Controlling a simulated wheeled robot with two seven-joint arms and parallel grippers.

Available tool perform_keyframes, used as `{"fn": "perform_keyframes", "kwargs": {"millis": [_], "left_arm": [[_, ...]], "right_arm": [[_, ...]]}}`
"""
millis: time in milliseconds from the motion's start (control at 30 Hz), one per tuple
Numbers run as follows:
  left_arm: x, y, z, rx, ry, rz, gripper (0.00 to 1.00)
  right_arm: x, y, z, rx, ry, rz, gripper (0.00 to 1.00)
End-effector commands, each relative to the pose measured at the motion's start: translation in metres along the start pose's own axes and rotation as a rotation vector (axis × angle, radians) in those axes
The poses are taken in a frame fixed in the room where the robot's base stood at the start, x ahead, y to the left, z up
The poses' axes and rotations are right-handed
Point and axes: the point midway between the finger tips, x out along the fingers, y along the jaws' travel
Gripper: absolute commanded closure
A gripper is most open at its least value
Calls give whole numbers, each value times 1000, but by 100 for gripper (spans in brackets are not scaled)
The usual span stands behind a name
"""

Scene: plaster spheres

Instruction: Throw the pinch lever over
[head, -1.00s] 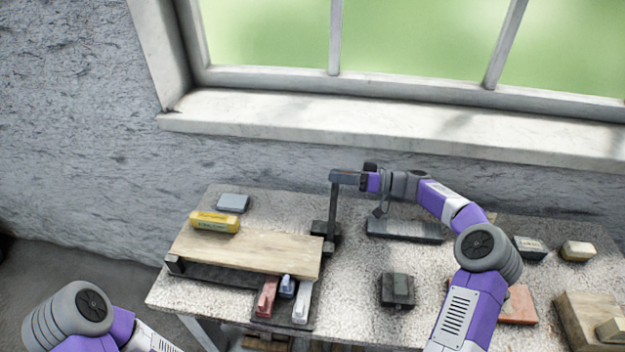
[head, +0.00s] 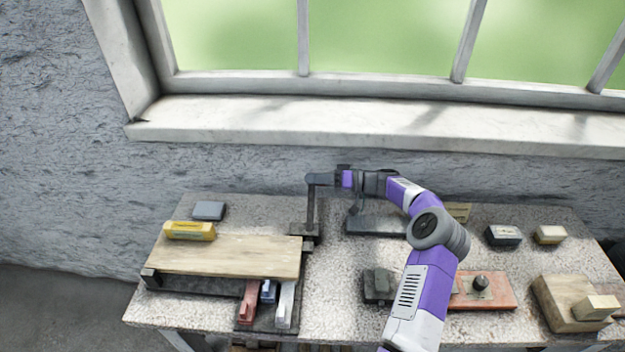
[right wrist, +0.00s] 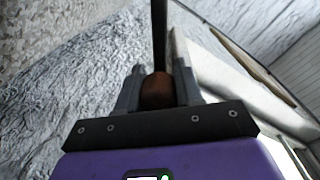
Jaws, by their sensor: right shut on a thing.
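The pinch lever (head: 311,208) is a dark upright bar at the right end of the pale wooden board (head: 228,257). It rises from a dark block (head: 304,231) on the table and looks near vertical. My right gripper (head: 314,180) is at the lever's top end, its arm coming in from the right. In the right wrist view, the gripper (right wrist: 157,84) is shut on the lever's brown knob (right wrist: 157,92), with a finger on each side. The lever's dark bar (right wrist: 159,35) runs up out of that view. My left gripper is not in view.
A yellow block (head: 190,231) lies on the board's back left, with a grey-blue block (head: 209,210) behind. Red (head: 249,301), blue and white pieces sit at the board's front. Several blocks stand right of my arm. The window sill (head: 350,120) runs behind the table.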

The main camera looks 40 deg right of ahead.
Motion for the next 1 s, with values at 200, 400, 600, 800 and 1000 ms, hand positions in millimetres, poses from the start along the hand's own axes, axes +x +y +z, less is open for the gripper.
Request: {"fn": "perform_keyframes", "kwargs": {"millis": [200,400,600,800,1000], "left_arm": [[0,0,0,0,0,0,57],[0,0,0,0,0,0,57],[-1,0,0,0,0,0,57],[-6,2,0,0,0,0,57],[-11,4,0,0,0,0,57]], "right_arm": [[-1,4,2,5,1,9,49],[0,2,1,2,0,6,40],[-4,2,0,1,0,5,40],[-33,1,0,1,1,8,40],[-64,1,0,1,2,8,40]]}}
